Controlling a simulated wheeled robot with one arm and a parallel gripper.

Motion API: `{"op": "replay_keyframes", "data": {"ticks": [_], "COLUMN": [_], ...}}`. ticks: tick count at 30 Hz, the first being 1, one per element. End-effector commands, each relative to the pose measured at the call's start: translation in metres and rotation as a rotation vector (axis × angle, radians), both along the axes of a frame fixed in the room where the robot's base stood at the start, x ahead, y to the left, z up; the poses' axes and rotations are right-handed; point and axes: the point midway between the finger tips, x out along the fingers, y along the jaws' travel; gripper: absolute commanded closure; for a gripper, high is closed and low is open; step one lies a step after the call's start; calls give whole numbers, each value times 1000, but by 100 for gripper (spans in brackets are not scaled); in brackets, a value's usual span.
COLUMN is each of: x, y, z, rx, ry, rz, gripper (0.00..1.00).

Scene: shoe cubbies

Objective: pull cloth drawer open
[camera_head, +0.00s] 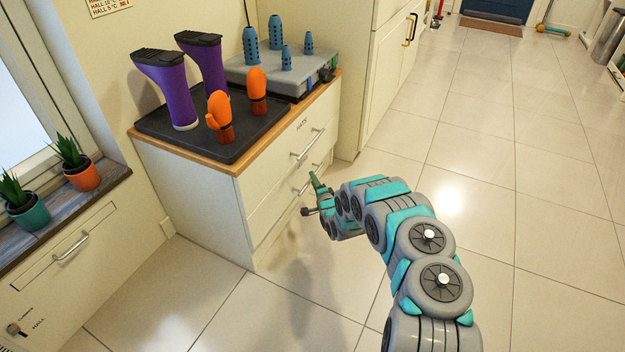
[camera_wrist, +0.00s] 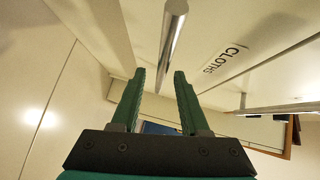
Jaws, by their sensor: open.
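The cloth drawer (camera_wrist: 205,25) is a pale front with a "CLOTHS" label (camera_wrist: 224,60), seen turned sideways in the wrist view. Its silver bar handle (camera_wrist: 172,35) runs lengthwise just beyond my green fingertips. My gripper (camera_wrist: 161,72) is open and empty, with the handle lined up near the gap between its fingers; I cannot tell whether they touch. In the head view my gripper (camera_head: 314,192) is low in front of the cream cabinet, beside the lower handle (camera_head: 309,180). The drawer looks shut. My arm hides part of the lower front.
Above is the "HATS" drawer with its own handle (camera_head: 308,145). The cabinet top holds a black tray (camera_head: 180,128) with purple boots and orange mittens, and a grey box (camera_head: 300,75) with blue pegs. The tiled floor (camera_head: 500,190) to the right is clear.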

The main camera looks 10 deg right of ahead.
Motion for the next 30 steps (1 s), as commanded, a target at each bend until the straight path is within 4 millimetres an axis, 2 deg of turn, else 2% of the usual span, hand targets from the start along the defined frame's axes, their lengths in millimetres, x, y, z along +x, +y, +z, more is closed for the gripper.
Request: {"op": "replay_keyframes", "data": {"ticks": [6, 19, 30], "x": [17, 21, 21], "y": [3, 3, 3], "z": [-1, -2, -2], "rx": [0, -1, -1], "ry": [-2, 0, 0], "rz": [0, 0, 0], "gripper": [55, 55, 97]}}
